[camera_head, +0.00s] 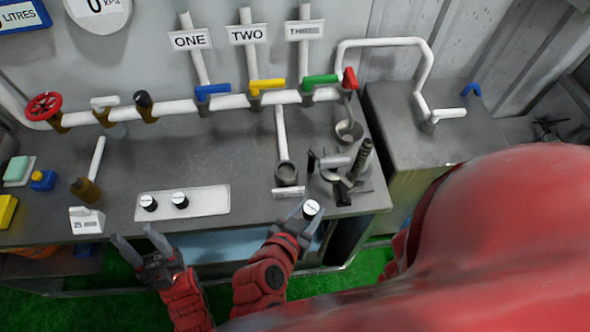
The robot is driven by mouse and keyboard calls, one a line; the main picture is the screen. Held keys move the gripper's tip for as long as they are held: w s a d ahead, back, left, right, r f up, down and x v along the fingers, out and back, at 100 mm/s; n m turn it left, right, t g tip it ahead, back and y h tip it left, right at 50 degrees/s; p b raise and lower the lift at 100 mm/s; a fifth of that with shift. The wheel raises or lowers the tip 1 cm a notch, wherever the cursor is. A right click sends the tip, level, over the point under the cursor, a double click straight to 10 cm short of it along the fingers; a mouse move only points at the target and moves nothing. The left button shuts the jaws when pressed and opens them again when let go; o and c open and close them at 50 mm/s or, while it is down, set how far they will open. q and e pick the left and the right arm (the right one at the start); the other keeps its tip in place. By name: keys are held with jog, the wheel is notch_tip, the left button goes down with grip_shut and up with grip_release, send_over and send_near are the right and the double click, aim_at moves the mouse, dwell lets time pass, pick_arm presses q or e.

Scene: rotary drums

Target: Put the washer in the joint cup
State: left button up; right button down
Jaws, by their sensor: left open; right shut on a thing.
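My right gripper (296,220) is at the front edge of the bench. It is shut on a small round piece with a white top and dark side (311,208), which may be the washer. A grey cup (287,175) stands under a white vertical pipe, just beyond and left of the held piece. A label in front of it is too small to read. Another metal cup (348,131) sits farther back right, below the pipe's end. I cannot tell for sure which one is the joint cup. My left gripper (139,243) is open and empty, before the bench's front edge.
A clamp-like metal fixture (343,180) stands right of the near cup. A panel with two knobs (182,203) lies left on the bench (220,155). A pipe with blue, yellow and green valve handles (321,80) runs behind. My red body part covers the lower right.

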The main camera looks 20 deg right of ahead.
jog(key=w+b, duration=0.1)
jog(key=w, duration=0.4)
jog(key=w+f+b, duration=0.1)
jog(key=w, duration=0.4)
jog(key=w+b, duration=0.2)
jog(key=w, duration=0.3)
jog(key=shift+d+f, duration=0.15)
jog(key=shift+f, duration=0.05)
jog(key=f, duration=0.1)
jog(key=f+p, duration=0.1)
jog(key=f, duration=0.1)
jog(key=shift+w+f, duration=0.25)
jog(key=shift+w, duration=0.1)
jog(key=shift+f, duration=0.1)
jog(key=shift+f, duration=0.15)
jog(key=shift+c, duration=2)
grip_release()
